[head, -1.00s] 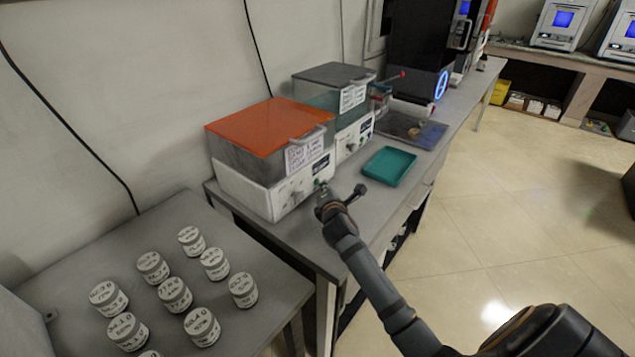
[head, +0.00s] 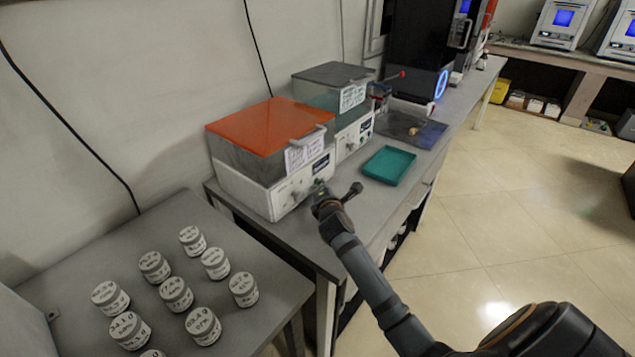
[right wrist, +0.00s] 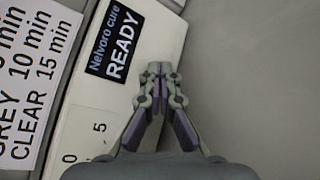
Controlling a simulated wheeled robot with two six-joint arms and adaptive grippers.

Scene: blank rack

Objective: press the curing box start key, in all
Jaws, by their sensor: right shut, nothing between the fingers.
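The curing box (head: 240,185) with the orange lid stands on the bench in the head view. Its white front has a paper label (head: 306,153), a knob and a dark display. In the right wrist view the display (right wrist: 111,45) reads "Nelvaro cure READY", and a dial scale shows below it. My right gripper (head: 317,190) is shut and empty at the right part of the box's front. Its closed tips also show in the right wrist view (right wrist: 160,70), just right of the display. I cannot tell whether they touch the panel. The start key is not clearly visible. My left gripper is out of view.
A second box with a grey lid (head: 333,74) stands behind the curing box. A teal tray (head: 389,165) lies right of my gripper on the bench. Several labelled jars (head: 175,293) stand on the nearer table. The floor at right is clear.

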